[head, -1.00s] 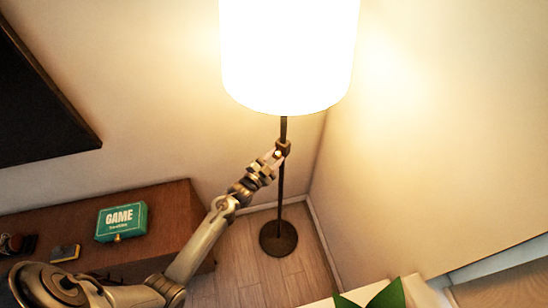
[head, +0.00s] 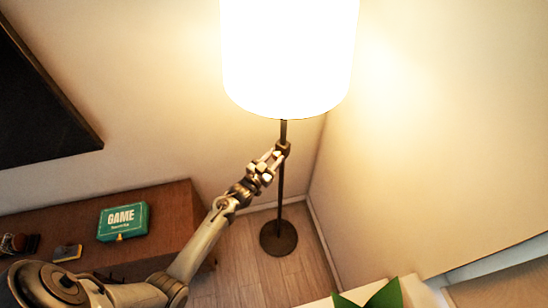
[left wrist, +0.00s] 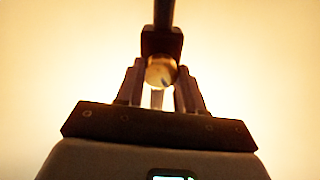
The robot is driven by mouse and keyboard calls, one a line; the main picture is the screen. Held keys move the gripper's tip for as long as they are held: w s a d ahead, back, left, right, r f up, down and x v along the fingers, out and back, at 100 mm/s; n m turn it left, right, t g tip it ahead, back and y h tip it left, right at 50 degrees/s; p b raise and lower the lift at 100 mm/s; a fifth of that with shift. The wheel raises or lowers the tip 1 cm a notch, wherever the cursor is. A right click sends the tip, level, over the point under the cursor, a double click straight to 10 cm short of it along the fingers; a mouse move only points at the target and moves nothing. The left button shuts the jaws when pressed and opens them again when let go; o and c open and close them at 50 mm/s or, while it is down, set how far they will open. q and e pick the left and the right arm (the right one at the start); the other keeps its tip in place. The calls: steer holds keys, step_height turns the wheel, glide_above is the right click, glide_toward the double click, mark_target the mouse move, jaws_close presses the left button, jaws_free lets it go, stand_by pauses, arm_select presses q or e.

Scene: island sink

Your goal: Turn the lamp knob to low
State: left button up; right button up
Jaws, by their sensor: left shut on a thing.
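The floor lamp (head: 290,60) stands in the corner with its white shade brightly lit. Its dark pole (head: 281,195) runs down to a round base (head: 278,238). A dark block on the pole just below the shade carries the knob. In the left wrist view, the round, pale brass knob (left wrist: 160,70) sits between my fingertips, with a small dark mark on its face. My left gripper (head: 279,154) is shut on the knob, reaching from the lower left. In the head view the fingers largely hide the knob. My right gripper is not in view.
A wooden cabinet (head: 165,205) at left carries a teal game box (head: 123,221) and small items. A dark panel (head: 40,100) is on the left wall. Walls close in behind and right of the lamp. A green leafy thing (head: 385,296) is at the bottom.

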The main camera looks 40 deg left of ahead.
arm_select(q)
steer(key=n+p, duration=0.1)
steer(key=n, duration=0.5)
steer(key=shift+a+n, duration=0.1)
steer(key=shift+n, duration=0.2)
steer(key=n+p, duration=0.1)
steer(key=n, duration=0.3)
steer(key=shift+n, duration=0.3)
steer(key=o, duration=1)
steer(key=shift+o, duration=0.2)
steer(key=shift+s, duration=0.1)
steer(key=s, duration=1)
steer(key=shift+s+d, duration=0.3)
steer(key=shift+s, duration=0.05)
